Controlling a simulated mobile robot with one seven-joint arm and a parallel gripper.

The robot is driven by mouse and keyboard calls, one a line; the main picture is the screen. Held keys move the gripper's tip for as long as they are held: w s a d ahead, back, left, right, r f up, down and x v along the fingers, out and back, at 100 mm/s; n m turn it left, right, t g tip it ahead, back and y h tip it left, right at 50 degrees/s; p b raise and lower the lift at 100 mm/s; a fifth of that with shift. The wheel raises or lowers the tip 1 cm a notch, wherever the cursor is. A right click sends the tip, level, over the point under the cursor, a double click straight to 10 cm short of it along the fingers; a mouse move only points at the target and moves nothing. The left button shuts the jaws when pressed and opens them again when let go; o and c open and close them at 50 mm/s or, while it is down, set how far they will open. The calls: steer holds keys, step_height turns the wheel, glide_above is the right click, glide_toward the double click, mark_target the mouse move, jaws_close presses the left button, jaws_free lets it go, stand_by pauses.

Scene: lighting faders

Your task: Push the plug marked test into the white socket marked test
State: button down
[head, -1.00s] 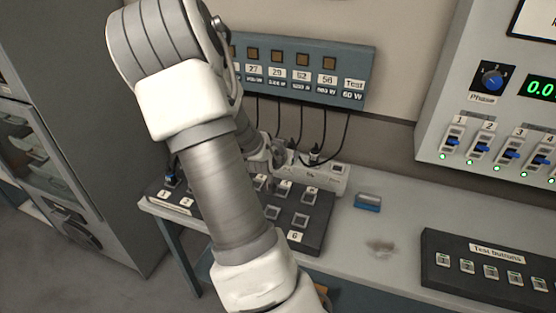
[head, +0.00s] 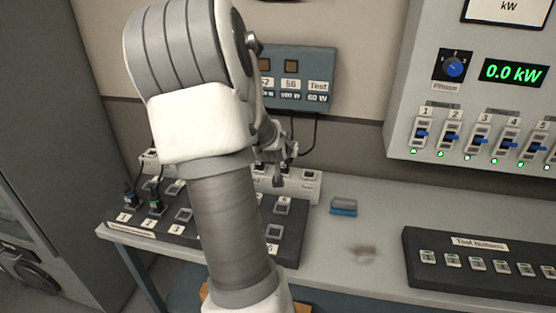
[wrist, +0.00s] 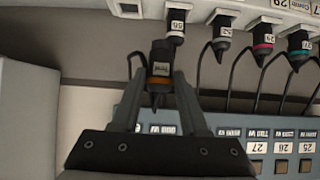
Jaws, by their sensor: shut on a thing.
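The plug marked Test (wrist: 160,68) is dark with an orange band. In the wrist view my gripper (wrist: 160,84) is shut on it, one finger on each side, and a dark cable loops from it at the left. The white socket strip (wrist: 250,8) runs across the top of the wrist view, with a dark-faced socket at its left end (wrist: 126,8) that looks empty; its label is unreadable. The plug is apart from that socket. In the head view my gripper (head: 279,165) is over the right part of the white strip (head: 312,190), partly behind my arm.
Several plugs sit in the strip, the nearest marked 56 (wrist: 175,25), beside the held plug. Their cables hang from the blue wall box (head: 318,70). A black numbered panel (head: 292,240) lies in front. A blue block (head: 343,207) and a test-button box (head: 480,243) stand right.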

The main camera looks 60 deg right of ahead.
steer(key=s+d+b, duration=0.3)
steer(key=d+b, duration=0.4)
steer(key=b, duration=0.2)
steer(key=shift+s+d, duration=0.2)
steer(key=shift+s, duration=0.05)
stand_by(0.4)
steer(key=shift+f+b, duration=2.05)
steer(key=shift+f, duration=0.2)
steer(key=shift+f, duration=0.2)
steer(key=shift+f+b, duration=0.75)
steer(key=shift+b, duration=0.15)
steer(key=shift+a+f+b, duration=0.1)
steer(key=shift+f+b, duration=1.1)
steer(key=shift+b, duration=0.15)
stand_by(0.8)
